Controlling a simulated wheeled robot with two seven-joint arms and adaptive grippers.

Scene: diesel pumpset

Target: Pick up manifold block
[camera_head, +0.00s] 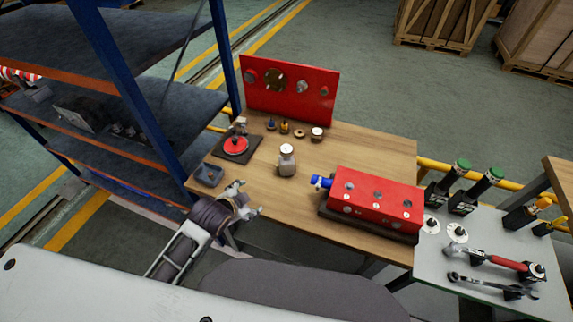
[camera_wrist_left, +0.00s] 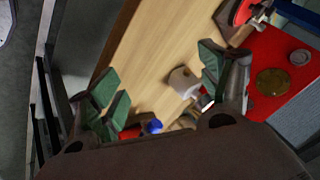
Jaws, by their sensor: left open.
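The manifold block (camera_head: 378,193) is a red block with several round ports on its top and front. It rests on a dark base at the right end of the wooden table, with a blue fitting (camera_head: 321,182) on its left end. My left gripper (camera_head: 247,199) is open and empty over the front edge of the table, left of the block and apart from it. In the left wrist view my left gripper (camera_wrist_left: 160,84) shows green pads spread wide. A small part of the red block (camera_wrist_left: 130,133) and its blue fitting show between them, low in that view. My right gripper is not in view.
A white-capped bottle (camera_head: 287,160) stands between gripper and block. A red upright panel (camera_head: 290,92), small fittings and a red round part on a dark plate (camera_head: 237,147) are behind. A grey tool table (camera_head: 470,275) adjoins at right; a blue-posted shelf (camera_head: 135,90) is at left.

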